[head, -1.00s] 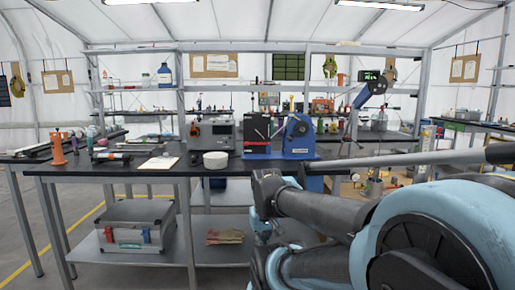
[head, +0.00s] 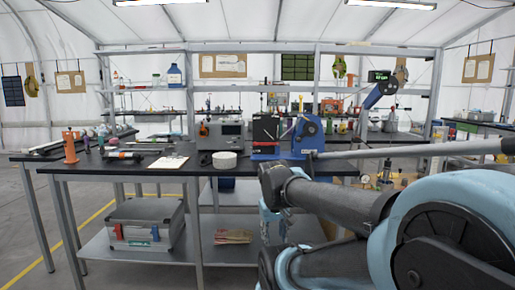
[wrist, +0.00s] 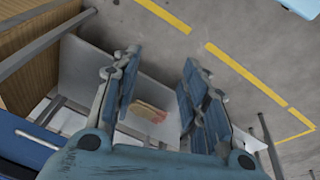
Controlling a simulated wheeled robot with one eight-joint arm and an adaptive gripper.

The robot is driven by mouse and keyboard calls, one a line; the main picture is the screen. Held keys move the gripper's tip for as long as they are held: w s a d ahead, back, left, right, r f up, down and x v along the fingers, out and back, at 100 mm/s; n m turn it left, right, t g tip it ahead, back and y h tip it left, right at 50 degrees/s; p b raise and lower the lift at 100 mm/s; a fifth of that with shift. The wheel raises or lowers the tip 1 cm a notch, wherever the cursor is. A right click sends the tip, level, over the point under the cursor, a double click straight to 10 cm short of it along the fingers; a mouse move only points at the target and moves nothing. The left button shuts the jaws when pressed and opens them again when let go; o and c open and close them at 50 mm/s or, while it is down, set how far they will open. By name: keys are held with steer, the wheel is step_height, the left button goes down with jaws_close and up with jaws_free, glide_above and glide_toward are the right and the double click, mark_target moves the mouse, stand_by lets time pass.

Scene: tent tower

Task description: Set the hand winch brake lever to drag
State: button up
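The hand winch appears to be the blue unit with a dark round drum (head: 306,132) on the dark bench, beside a black and red box (head: 265,132). Its brake lever is too small to make out, so its setting cannot be told. My arm crosses the lower right of the head view, in front of the bench and below the winch. My gripper (wrist: 162,66) shows in the wrist view with its two blue fingers apart and nothing between them. It points down toward the lower shelf and floor, away from the winch.
The dark bench top (head: 110,166) carries a white roll (head: 224,160), a clipboard (head: 168,163) and an orange stand (head: 70,147). A grey case (head: 146,225) and a tan bundle (head: 233,237) lie on the lower shelf. Open floor with yellow lines shows at left.

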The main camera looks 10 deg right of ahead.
steer(key=w+d+r+n+t+h, duration=0.2)
steer(key=w+r+n+h, duration=0.3)
steer(key=w, duration=0.6)
steer(key=w+d+r+n+t, duration=0.2)
steer(key=w+r, duration=0.6)
steer(key=w, duration=0.3)
steer(key=w+a+r+n+t+h, duration=0.1)
steer(key=w+r+n, duration=0.1)
steer(key=w, duration=0.4)
steer(key=w+a+r+n+t+h, duration=0.1)
steer(key=w+r+n+t, duration=0.15)
steer(key=w, duration=0.35)
steer(key=n+t, duration=0.3)
steer(key=n, duration=0.3)
glide_toward(254, 144)
steer(key=x, duration=0.8)
steer(key=shift+w+d+f, duration=0.15)
steer(key=shift+w+d, duration=0.05)
steer(key=shift+w, duration=0.15)
steer(key=shift+c, duration=0.2)
jaws_close()
